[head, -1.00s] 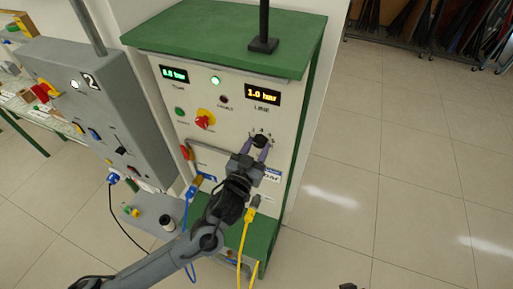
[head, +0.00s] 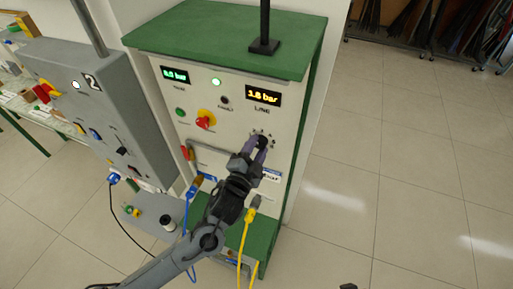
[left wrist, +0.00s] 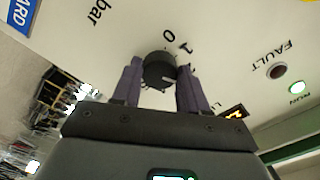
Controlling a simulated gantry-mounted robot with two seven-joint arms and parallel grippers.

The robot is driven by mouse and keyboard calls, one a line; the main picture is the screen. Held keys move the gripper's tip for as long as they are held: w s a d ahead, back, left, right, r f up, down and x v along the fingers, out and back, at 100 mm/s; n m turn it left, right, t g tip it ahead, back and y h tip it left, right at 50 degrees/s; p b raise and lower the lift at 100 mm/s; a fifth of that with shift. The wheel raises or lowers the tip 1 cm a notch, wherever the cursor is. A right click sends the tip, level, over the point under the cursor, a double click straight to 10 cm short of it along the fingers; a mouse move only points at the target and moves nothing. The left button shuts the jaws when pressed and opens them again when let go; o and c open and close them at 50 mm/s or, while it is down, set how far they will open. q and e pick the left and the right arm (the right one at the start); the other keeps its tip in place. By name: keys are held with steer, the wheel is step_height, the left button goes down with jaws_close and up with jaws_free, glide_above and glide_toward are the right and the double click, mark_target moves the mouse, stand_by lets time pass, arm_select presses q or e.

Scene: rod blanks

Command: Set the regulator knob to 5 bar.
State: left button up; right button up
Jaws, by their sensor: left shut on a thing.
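The black regulator knob (head: 262,142) sits on the lower right of the cream panel, with scale marks around it. In the left wrist view the knob (left wrist: 158,70) lies between my two purple fingers, with the numbers 0 and 1 printed beside it. My left gripper (head: 255,150) is shut on the knob. The LINE display (head: 263,95) glows yellow and seems to read 1.8 bar, though its digits are slightly blurred. My right gripper does not show clearly in these frames.
A red and yellow emergency stop (head: 205,120) and a green button (head: 180,113) are left of the knob. Blue (head: 187,210) and yellow (head: 243,235) hoses hang below. A grey cabinet (head: 90,110) stands at left. The floor at right is clear.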

arm_select(q)
steer(key=m, duration=0.5)
steer(key=shift+m, duration=0.3)
steer(key=m, duration=1)
steer(key=shift+r+m, duration=0.1)
steer(key=shift+m, duration=2.4)
steer(key=o, duration=1.1)
steer(key=shift+c, duration=0.2)
